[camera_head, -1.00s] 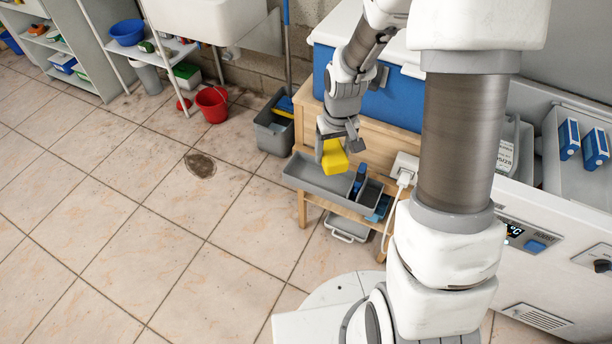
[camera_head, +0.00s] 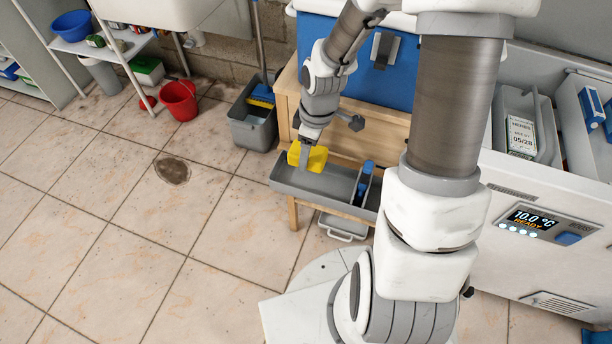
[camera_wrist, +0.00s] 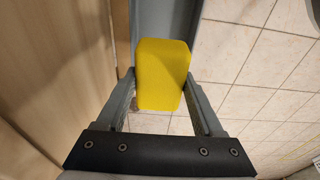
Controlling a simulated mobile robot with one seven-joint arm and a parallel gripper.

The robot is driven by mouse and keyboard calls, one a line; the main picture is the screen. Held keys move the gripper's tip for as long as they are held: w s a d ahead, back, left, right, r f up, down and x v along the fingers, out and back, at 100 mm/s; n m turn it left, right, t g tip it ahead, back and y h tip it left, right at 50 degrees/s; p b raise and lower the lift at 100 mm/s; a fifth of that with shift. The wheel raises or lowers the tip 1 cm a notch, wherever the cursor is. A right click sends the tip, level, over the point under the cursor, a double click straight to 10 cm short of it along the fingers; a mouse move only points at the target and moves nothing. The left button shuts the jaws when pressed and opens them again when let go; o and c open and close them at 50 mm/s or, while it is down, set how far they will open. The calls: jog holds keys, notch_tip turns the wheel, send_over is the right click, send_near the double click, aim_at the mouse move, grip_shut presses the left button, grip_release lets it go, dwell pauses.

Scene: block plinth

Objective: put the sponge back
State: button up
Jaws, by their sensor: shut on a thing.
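The yellow sponge (camera_head: 318,159) is held between the two fingers of my gripper (camera_head: 304,158) at the left end of a long grey tray (camera_head: 318,187). The wrist view shows the sponge (camera_wrist: 162,75) upright between the fingers of my gripper (camera_wrist: 165,100), with a grey strip of the tray (camera_wrist: 150,14) beyond it. In the head view the sponge overlaps the tray's back left part. I cannot tell whether it touches the tray.
The tray is fixed along a wooden bench; its right part holds a blue item (camera_head: 364,178). A grey bucket (camera_head: 252,125) stands left of the bench, with a red bucket (camera_head: 179,100) farther left. The floor in front is clear.

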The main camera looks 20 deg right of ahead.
aim_at(313, 152)
notch_tip(313, 152, down, 9)
jog(key=b, duration=0.3)
jog(key=shift+f+b, duration=0.15)
jog(key=shift+b, duration=0.25)
jog(key=shift+f, duration=0.2)
jog(key=o, duration=1)
jog(key=shift+r, duration=0.2)
jog(key=r+p, duration=0.2)
jog(key=r, duration=0.2)
jog(key=r+p, duration=0.2)
jog(key=r, duration=0.2)
jog(key=s+d+r+p, duration=0.1)
jog(key=r, duration=0.3)
jog(key=shift+p, duration=0.4)
